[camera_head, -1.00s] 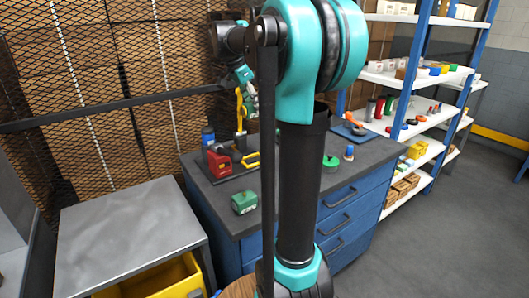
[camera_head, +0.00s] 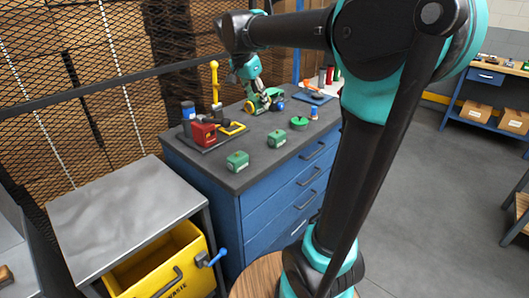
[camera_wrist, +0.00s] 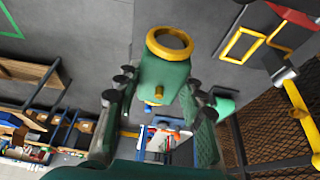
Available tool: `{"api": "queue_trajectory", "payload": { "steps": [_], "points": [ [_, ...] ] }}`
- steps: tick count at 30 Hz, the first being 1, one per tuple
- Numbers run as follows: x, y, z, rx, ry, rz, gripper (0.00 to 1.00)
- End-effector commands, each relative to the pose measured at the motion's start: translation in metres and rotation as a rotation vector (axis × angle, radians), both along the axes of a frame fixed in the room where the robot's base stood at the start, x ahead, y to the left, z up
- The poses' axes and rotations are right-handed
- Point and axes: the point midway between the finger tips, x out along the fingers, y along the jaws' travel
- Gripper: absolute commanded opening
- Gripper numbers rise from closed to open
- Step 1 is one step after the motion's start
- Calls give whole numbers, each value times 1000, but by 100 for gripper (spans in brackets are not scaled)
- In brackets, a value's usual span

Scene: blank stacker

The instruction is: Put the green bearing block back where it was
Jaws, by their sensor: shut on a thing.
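The green bearing block (camera_wrist: 160,80), with a yellow ring at one end and a small yellow stud, is between the fingers of my gripper (camera_wrist: 152,122) in the wrist view. My gripper is shut on it. In the head view my gripper (camera_head: 256,92) is over the back part of the dark countertop (camera_head: 225,178), and the block's yellow ring (camera_head: 249,106) shows just below it. I cannot tell whether the block touches the countertop. Two green boxes, a nearer one (camera_head: 237,162) and a farther one (camera_head: 277,139), lie towards the counter's front edge.
A red vise-like tool (camera_head: 203,134) and an upright yellow lever (camera_head: 214,80) stand left of my gripper. A green disc (camera_head: 299,123), a small blue-and-orange item (camera_head: 314,113) and a blue tray (camera_head: 313,97) lie to the right. A steel table (camera_head: 120,205) stands at left.

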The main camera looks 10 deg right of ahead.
Motion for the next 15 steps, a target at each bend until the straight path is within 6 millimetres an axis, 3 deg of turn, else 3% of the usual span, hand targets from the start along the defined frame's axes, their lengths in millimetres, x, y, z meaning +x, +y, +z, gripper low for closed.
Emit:
{"api": "queue_trajectory", "payload": {
  "steps": [15],
  "points": [
    [1,0,-116,-1,0,-1,0]
  ]
}}
